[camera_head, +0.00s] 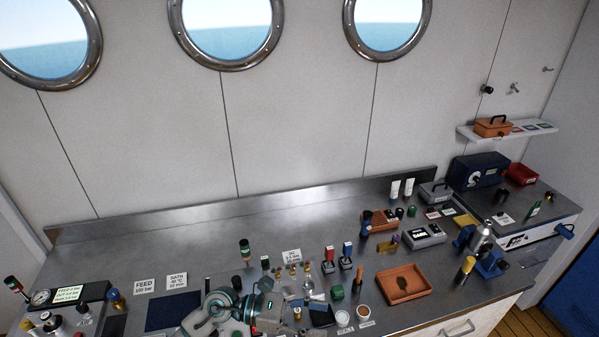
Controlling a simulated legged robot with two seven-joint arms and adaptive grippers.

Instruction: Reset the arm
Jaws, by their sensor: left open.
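My left arm reaches in at the bottom edge, left of the middle. Its gripper (268,308) is over the front part of the steel bench (200,240), among small fittings, and is open. Nothing shows between its fingers, though they are small and partly lost among the items around them. My right gripper is not in view.
A gauge panel (68,297) stands at the left. Small valves (308,268), stamps (346,257) and an orange tray (404,285) crowd the middle and right. A blue box (478,170) is at the far right. The back left of the bench is clear.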

